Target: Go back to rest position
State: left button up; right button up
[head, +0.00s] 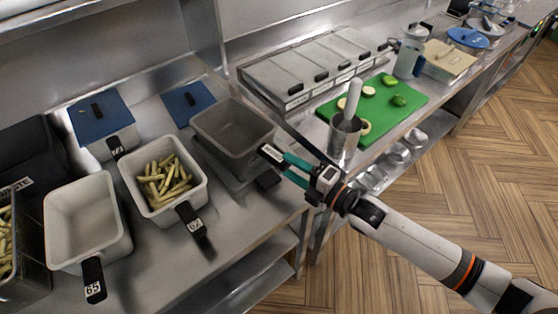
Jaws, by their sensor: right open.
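My right gripper (289,167) shows near the middle of the head view, its arm coming in from the lower right. Its teal-edged fingers are open and point left toward the grey basket (232,128). They are close to the basket's black labelled handle (270,153); I cannot tell whether they touch it. The grey basket looks empty and sits at the right end of the left counter. My left gripper is not in view.
Left of it are a basket of fries (163,178), an empty white basket (84,222) and blue-lidded containers (100,117). A metal cup (344,138) with a tool stands near the right gripper, beside a green board (408,112). The wooden floor (490,170) at right is clear.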

jog(key=s+d+f+m+g+h, duration=0.3)
jog(key=s+d+f+m+h, duration=0.15)
jog(key=s+m, duration=0.4)
jog(key=s+d+f+m+g+h+b, duration=0.1)
jog(key=s+d+f+m+g+h, duration=0.3)
jog(key=s+m, duration=0.45)
jog(key=s+d+f+m+g+h, duration=0.25)
jog(key=s+d+m+h, duration=0.3)
jog(key=s+m, duration=0.3)
jog(key=s+a+f+x, duration=0.1)
jog(key=s+x, duration=0.2)
jog(key=x, duration=0.9)
jog(key=s+x, duration=0.2)
jog(key=x, duration=1)
jog(key=s+d+f+g, duration=0.1)
jog(key=s+d+f, duration=0.2)
jog(key=s+f, duration=1.4)
jog(key=shift+s+d+f+y, duration=0.2)
jog(key=shift+s+f+y, duration=0.05)
jog(key=shift+s+y, duration=0.1)
jog(key=shift+g, duration=0.25)
jog(key=shift+c, duration=1.2)
jog(key=shift+w+n, duration=0.15)
jog(key=shift+n, duration=0.1)
